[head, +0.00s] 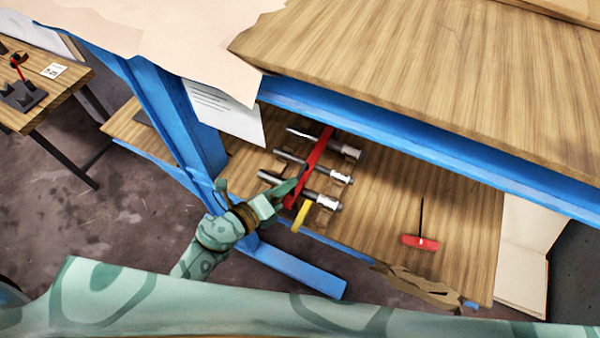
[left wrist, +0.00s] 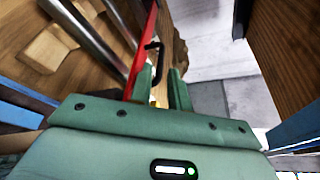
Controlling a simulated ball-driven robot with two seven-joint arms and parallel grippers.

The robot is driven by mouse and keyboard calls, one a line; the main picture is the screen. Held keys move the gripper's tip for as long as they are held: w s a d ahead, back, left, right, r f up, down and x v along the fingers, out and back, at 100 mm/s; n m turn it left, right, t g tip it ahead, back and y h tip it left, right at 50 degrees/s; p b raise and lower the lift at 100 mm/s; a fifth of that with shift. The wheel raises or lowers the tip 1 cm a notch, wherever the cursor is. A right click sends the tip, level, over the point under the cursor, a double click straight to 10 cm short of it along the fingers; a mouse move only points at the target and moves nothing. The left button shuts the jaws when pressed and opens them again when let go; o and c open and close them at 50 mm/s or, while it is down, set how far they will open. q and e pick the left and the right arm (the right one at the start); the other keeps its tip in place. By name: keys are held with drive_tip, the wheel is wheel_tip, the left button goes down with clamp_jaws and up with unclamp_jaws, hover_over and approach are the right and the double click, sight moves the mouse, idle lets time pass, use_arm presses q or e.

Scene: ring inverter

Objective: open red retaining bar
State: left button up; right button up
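The red retaining bar (head: 319,152) lies across several metal rods (head: 320,174) on the lower shelf under the workbench. In the left wrist view the bar (left wrist: 144,48) runs up along the left finger and carries a black handle (left wrist: 158,58). My left gripper (head: 294,187) is at the near end of the bar. In the left wrist view its fingers (left wrist: 160,82) are apart, with the lower part of the handle near the gap between them. I cannot tell whether they touch it. My right gripper is not in view.
A yellow piece (head: 300,217) lies beside the near rod. A red-handled tool (head: 420,241) lies on the shelf to the right. The blue bench leg (head: 190,125) and upper beam (head: 400,135) border the shelf opening. A paper sheet (head: 225,112) hangs at its left.

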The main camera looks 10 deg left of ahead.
sight(300, 174)
use_arm(q)
drive_tip(key=x, duration=0.5)
drive_tip(key=shift+w+d+f+b, duration=0.15)
drive_tip(key=shift+w+b, duration=0.1)
drive_tip(key=shift+b, duration=0.1)
clamp_jaws()
drive_tip(key=r+p, duration=0.2)
drive_tip(key=p, duration=0.3)
drive_tip(key=w+r+g+p, duration=0.1)
drive_tip(key=r+p, duration=0.1)
drive_tip(key=p, duration=0.2)
drive_tip(key=r+g+y+p, duration=0.1)
drive_tip(key=r+p, duration=0.1)
drive_tip(key=p, duration=0.3)
drive_tip(key=shift+w+d+n+p, duration=0.15)
drive_tip(key=shift+d+n+p, duration=0.1)
drive_tip(key=shift+n+p, duration=0.1)
drive_tip(key=r+g+p, duration=0.1)
drive_tip(key=p, duration=0.2)
drive_tip(key=w+r+p, duration=0.1)
drive_tip(key=p, duration=0.2)
drive_tip(key=w+d+r+g+y+p, duration=0.1)
drive_tip(key=r+p, duration=0.1)
drive_tip(key=p, duration=0.2)
drive_tip(key=shift+w+g, duration=0.15)
drive_tip(key=shift+g, duration=0.15)
drive_tip(key=shift+w+n, duration=0.2)
drive_tip(key=shift+n, duration=0.05)
drive_tip(key=shift+f, duration=0.1)
